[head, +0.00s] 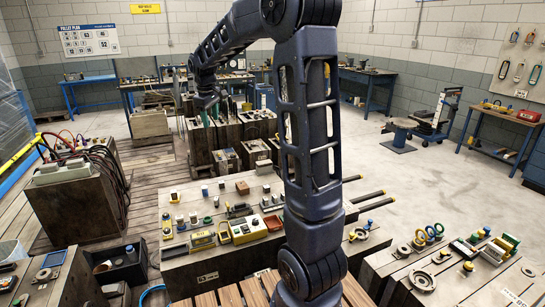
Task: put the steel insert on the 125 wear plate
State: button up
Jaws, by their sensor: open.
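My gripper (207,104) is small and far off in the head view, at the end of my arm, which reaches to the back left. It is open and hangs over or in front of a group of dark blocks (222,132) in the middle distance. I cannot tell whether it touches anything there. I cannot pick out the steel insert for certain among the many small metal parts. No plate can be read as 125, so the wear plate cannot be told apart either.
A low block (205,270) in front carries several small parts and a yellow box (248,230). Another block with rings and fittings (422,280) stands at the right. A crate with cables (75,195) is at the left. Open floor (420,185) lies at the right.

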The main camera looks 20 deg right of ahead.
jog(key=s+d+r+m+t, duration=0.1)
jog(key=s+d+r, duration=0.1)
jog(key=s, duration=0.3)
jog(key=s+d+r+m, duration=0.1)
jog(key=s+d+m, duration=0.15)
jog(key=s, duration=0.35)
jog(key=s+d+f+m, duration=0.1)
jog(key=s+d, duration=0.1)
jog(key=s, duration=0.6)
jog(key=s+d+f+m+t, duration=0.1)
jog(key=s+d+f+m, duration=0.1)
jog(key=s, duration=0.6)
jog(key=s+d+f+m, duration=0.2)
jog(key=s, duration=0.6)
jog(key=shift+s+d+f+t+y, duration=0.2)
jog(key=shift+f+t+y, duration=0.05)
jog(key=shift+t+y, duration=0.05)
